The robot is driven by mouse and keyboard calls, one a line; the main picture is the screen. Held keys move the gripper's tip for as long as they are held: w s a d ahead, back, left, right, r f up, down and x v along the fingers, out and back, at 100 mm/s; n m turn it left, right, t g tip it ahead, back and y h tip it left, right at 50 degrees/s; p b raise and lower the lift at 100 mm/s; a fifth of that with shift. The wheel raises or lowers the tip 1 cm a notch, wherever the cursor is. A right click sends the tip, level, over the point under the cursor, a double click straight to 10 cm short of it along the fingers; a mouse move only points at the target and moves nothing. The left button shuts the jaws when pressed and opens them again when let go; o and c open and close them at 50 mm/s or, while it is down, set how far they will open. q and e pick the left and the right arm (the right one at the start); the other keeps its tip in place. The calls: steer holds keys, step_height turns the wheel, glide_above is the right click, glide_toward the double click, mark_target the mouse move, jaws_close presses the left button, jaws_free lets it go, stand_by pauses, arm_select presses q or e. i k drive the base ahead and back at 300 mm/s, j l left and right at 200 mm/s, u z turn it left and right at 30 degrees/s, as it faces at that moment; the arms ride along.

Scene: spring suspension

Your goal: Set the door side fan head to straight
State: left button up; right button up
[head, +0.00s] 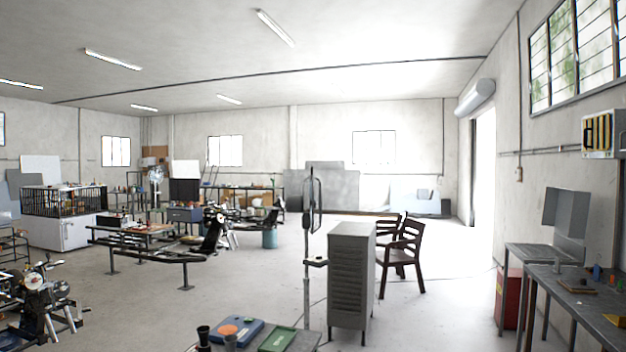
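A standing fan (312,200) is in the middle of the head view, left of a grey slatted cabinet. Its head is seen nearly edge-on, as a narrow dark upright outline on a thin pole. A second standing fan (156,175) is farther back on the left, with its round face turned roughly toward me. The bright open doorway (484,165) is in the right wall, and the middle fan is the nearer of the two to it in the picture. I cannot tell the exact tilt of either head. Neither of my grippers is in view.
The grey cabinet (350,275) and dark wooden chairs (403,255) stand just right of the middle fan. A table with a green box (277,339) is in front. A workbench (575,285) and red bin (508,298) line the right side. Floor left of the fan is open.

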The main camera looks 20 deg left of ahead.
mark_target(293, 205)
steer(key=z, duration=0.15)
steer(key=i+z, duration=0.15)
steer(key=i, duration=0.8)
steer(key=i+u, duration=0.1)
steer(key=i, duration=0.75)
steer(key=i+l+u, duration=0.15)
steer(key=i, duration=0.65)
steer(key=i+u, duration=0.15)
steer(key=i, duration=0.7)
steer(key=i+l+u, duration=0.15)
steer(key=i, duration=0.65)
